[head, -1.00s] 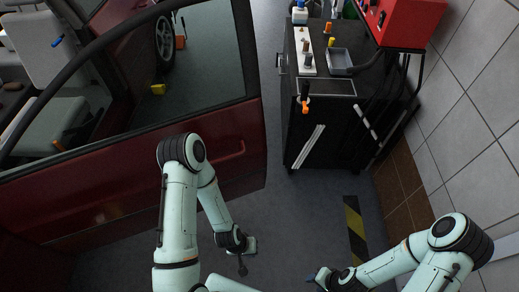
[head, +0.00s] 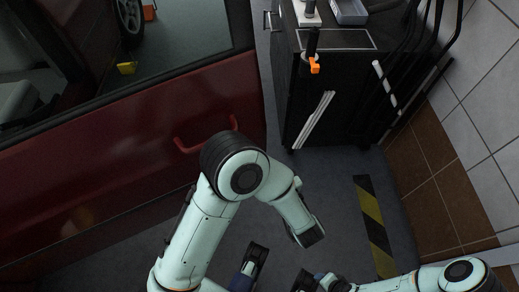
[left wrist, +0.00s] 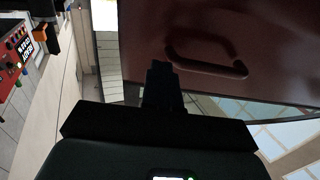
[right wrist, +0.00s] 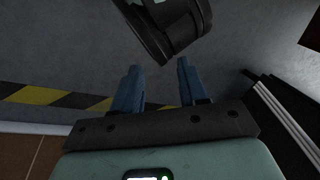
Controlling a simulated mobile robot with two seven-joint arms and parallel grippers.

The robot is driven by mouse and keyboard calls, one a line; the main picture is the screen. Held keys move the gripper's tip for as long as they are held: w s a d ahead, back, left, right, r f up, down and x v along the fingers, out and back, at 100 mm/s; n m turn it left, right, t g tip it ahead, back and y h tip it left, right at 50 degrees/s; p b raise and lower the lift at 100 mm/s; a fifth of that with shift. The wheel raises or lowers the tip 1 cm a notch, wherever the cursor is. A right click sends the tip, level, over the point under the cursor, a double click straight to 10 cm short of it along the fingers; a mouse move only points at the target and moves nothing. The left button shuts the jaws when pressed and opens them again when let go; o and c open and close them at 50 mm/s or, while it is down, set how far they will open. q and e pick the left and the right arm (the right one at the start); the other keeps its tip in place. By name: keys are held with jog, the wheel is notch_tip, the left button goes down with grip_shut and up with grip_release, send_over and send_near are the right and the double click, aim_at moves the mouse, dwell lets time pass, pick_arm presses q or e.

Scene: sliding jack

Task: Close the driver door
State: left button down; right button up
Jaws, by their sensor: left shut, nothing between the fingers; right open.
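The driver door (head: 110,145) is a dark red panel filling the left of the head view. It stands out from the car, and its looped red handle (head: 190,150) shows just left of my left elbow. In the left wrist view the handle (left wrist: 240,70) hangs on the door (left wrist: 270,45), just beyond my left gripper (left wrist: 160,72). The fingers are shut and empty, pointing at the door; contact cannot be told. My right gripper (right wrist: 160,82) is open and empty over the floor. A dark cylindrical arm part lies just beyond its fingers.
A black cart (head: 335,85) stands past the door's free edge, with an orange-tipped tool on it. Yellow-black floor tape (head: 375,225) and a tiled wall (head: 480,130) are at right. Some grey floor is clear between door and tape.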

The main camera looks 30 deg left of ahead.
pick_arm(q)
jog(key=b, duration=0.1)
send_near(242, 122)
jog(key=x, duration=0.5)
jog(key=shift+a+r, duration=0.1)
jog(key=shift+a, duration=0.15)
jog(key=shift+x, duration=0.8)
pick_arm(e)
jog(key=shift+w+d+f+t, duration=0.2)
jog(key=shift+w+d+f, duration=0.15)
jog(key=shift+w, duration=0.25)
jog(key=shift+w+d+f+t, duration=0.25)
jog(key=shift+w+f, duration=0.2)
jog(key=shift+w, duration=0.15)
pick_arm(q)
jog(key=shift+w, duration=0.1)
